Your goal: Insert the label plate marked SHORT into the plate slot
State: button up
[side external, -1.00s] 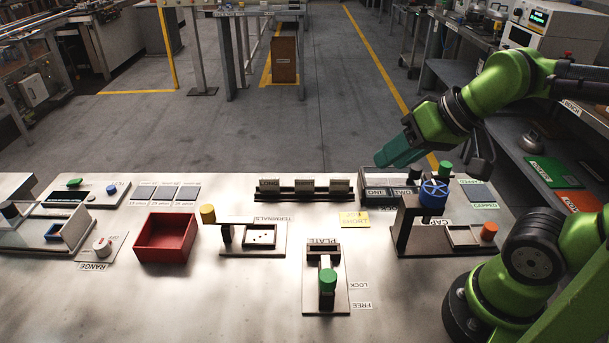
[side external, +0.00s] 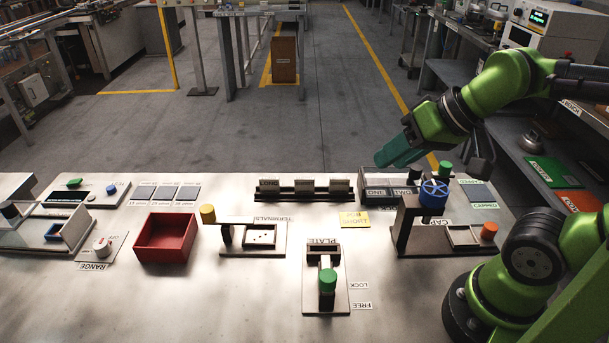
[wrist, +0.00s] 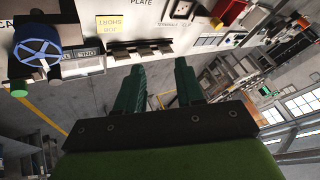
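My gripper (side external: 383,160) is raised beyond the back right of the bench. In the wrist view its two teal fingers (wrist: 160,72) stand apart with nothing between them. Three small plates stand in a dark rack (side external: 305,196) at the back middle of the bench. The rack also shows in the wrist view (wrist: 141,52), ahead of the fingertips. The plate slot (side external: 323,249) is in a fixture labelled PLATE, nearer the front, with a green-knobbed lever (side external: 327,281) beside LOCK and FREE labels.
A stand with a blue handwheel (side external: 433,193) is at the right. A terminals fixture (side external: 252,251) and a red bin (side external: 165,238) are at the left.

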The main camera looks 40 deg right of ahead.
jog(key=shift+o, duration=0.3)
jog(key=o, duration=0.8)
jog(key=shift+o, duration=0.2)
jog(key=n+g+h, duration=0.2)
jog(key=n+g, duration=0.5)
jog(key=n, duration=2.4)
send_over(305, 178)
notch_tip(305, 178, down, 6)
notch_tip(305, 178, down, 17)
jog(key=shift+r, duration=0.15)
